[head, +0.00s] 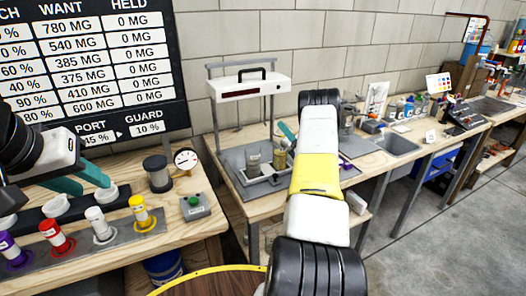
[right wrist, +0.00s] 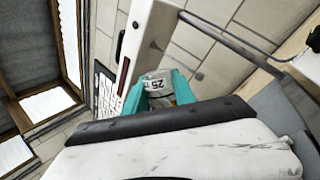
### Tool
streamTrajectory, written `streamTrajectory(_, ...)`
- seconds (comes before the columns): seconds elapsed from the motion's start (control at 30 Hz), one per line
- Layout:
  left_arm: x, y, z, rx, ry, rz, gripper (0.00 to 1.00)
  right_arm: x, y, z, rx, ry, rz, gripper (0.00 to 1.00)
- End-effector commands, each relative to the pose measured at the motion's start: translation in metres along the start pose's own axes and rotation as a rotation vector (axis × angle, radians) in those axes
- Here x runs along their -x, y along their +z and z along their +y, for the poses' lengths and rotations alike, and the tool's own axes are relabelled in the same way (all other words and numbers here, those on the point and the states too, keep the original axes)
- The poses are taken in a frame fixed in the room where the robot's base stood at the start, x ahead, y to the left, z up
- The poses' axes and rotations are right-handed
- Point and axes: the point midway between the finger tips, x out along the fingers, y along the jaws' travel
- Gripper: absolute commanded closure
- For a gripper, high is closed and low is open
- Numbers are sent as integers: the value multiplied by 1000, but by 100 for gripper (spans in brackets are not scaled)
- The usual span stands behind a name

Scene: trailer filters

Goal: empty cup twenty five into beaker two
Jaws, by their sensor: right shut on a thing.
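In the right wrist view, a pale cup marked 25 (right wrist: 156,80) is between the teal fingers of my right gripper (right wrist: 158,95), which is shut on it. In the head view my right arm hides most of this gripper; a teal finger (head: 287,132) shows above the bench stand. Two small containers stand below it in a grey tray: a greyish one (head: 253,163) and a yellowish one (head: 279,160). I cannot read which is beaker two. I cannot tell how far the cup is tilted. My left gripper (head: 82,180) is open and empty over the left bench.
A white frame with a display (head: 248,88) spans the tray (head: 240,178).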

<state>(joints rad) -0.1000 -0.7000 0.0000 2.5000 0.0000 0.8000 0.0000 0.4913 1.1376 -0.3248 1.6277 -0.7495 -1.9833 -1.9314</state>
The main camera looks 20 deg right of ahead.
Motion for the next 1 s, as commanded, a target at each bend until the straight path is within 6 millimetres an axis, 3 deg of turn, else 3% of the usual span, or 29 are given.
streamTrajectory(0.67,0,0,0,0,0,0,64,0,0,0,-4,6,0,100)
streamTrajectory(0.8,0,0,0,0,0,0,64,-7,28,0,-256,-48,-113,100)
streamTrajectory(1.0,0,0,0,0,0,0,64,-6,28,-6,-345,-76,-143,100)
